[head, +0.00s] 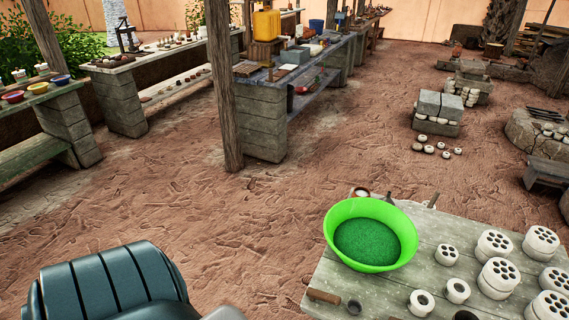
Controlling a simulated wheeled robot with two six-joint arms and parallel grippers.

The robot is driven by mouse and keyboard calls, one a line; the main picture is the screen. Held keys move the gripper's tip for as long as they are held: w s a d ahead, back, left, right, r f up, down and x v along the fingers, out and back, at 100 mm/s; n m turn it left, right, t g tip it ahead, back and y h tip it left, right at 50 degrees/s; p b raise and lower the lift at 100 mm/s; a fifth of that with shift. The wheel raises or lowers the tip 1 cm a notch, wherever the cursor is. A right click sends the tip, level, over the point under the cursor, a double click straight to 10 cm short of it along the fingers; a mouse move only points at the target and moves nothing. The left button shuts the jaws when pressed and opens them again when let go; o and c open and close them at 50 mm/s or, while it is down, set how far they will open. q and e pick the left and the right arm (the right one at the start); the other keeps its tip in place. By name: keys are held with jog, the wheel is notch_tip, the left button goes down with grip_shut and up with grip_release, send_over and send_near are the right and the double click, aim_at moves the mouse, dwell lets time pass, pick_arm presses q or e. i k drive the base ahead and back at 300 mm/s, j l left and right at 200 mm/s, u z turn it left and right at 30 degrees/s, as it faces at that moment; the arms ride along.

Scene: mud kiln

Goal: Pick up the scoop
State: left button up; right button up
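What looks like the scoop (324,296), with a brown wooden handle and a small dark round cup, lies at the front left corner of the grey wooden table (418,262). It lies in front of a bright green bowl (371,235), apart from it. The bowl holds a dark green, grainy material. Neither of my grippers can be seen in the head view. A dark teal ribbed part, which seems to be mine, fills the bottom left.
Several white perforated cylinders (498,277) and smaller white rings (447,254) stand on the table's right side. A wooden post (224,85) rises left of centre. Stone benches stand beyond. Bare reddish ground lies between.

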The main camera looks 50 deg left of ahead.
aim_at(354, 306)
jog(key=u, duration=1)
jog(key=l+z, duration=0.6)
jog(key=z, duration=0.15)
jog(key=u, duration=1.1)
